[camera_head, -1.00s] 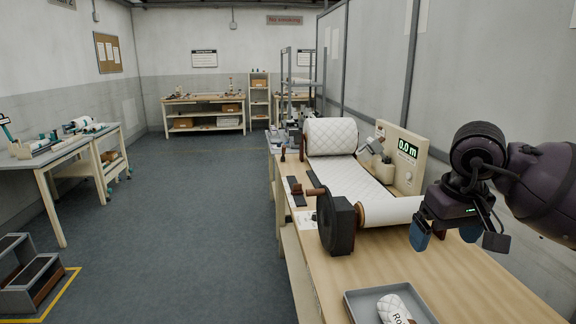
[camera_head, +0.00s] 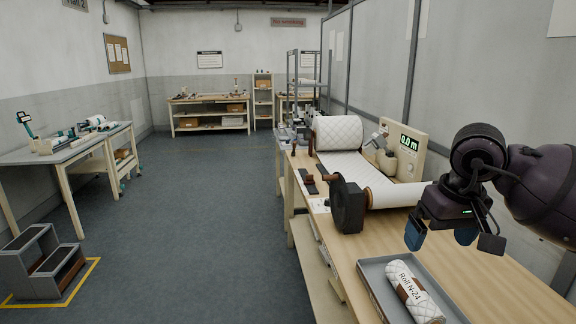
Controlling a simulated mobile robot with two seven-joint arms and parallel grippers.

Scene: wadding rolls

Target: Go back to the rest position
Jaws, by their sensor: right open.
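My right gripper (camera_head: 440,236) hangs at the right, above the wooden workbench (camera_head: 490,270), with its two blue fingertips apart and nothing between them. It is clear of the grey tray (camera_head: 372,278) in front of it. In the tray lies a white quilted roll (camera_head: 408,287) with a brown band, marked "Roll N-24". My left gripper is not in view.
On the bench stand a large quilted wadding roll (camera_head: 338,133), a black round housing (camera_head: 347,206) with a crank, and a meter box (camera_head: 404,150) reading 0.0 m. Grey steps (camera_head: 45,265) and a side table (camera_head: 60,152) stand left. The floor between is clear.

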